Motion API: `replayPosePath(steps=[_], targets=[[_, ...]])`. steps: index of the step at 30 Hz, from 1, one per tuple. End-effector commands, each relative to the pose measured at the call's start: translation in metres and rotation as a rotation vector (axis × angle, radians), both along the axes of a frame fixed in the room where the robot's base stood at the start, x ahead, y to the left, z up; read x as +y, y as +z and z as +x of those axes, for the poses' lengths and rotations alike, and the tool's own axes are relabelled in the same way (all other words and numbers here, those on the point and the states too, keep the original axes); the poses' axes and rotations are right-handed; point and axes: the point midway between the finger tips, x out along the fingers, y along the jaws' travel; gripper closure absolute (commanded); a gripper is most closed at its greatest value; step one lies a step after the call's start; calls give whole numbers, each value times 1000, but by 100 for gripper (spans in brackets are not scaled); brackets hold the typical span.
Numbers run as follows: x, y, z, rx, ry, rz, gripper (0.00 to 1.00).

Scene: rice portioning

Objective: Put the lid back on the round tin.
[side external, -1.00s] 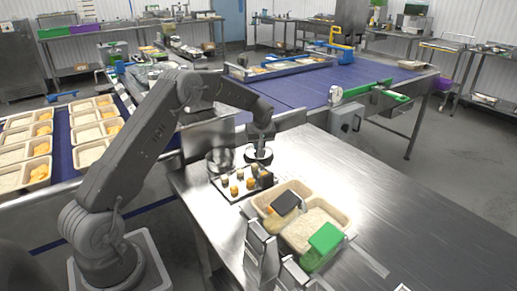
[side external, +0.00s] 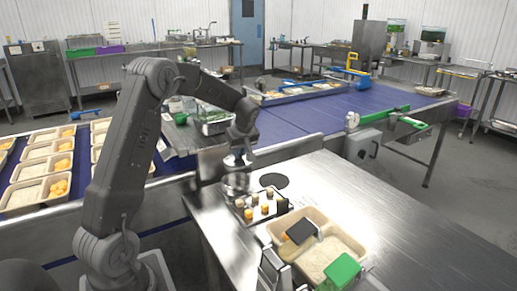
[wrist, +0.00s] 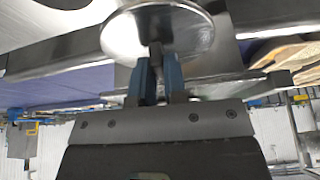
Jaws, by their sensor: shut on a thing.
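My gripper (side external: 238,151) is shut on the knob of the round silver lid (side external: 238,161). In the wrist view, the blue fingers of my gripper (wrist: 157,65) pinch the knob under the wide lid disc (wrist: 190,30). The round metal tin (side external: 236,185) stands on the steel table, below the lid in the side view. The lid looks about level, with a small gap between it and the tin's rim. The lid hides much of what lies beyond it in the wrist view, and I cannot make out the tin there.
A dark round disc (side external: 274,180) lies right of the tin. A small tray with several pieces (side external: 249,218) sits in front of it. A beige food tray (side external: 331,238) and a green block (side external: 340,270) are nearer. The table's right side (side external: 400,225) is clear.

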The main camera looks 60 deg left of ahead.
Motion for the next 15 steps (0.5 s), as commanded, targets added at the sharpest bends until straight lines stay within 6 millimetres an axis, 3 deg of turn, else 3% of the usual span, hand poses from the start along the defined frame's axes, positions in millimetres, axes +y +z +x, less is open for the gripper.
replayPosePath(steps=[4,15], targets=[[1,-2,-14,-2,36,4,100],[1,-30,-15,0,37,3,100]])
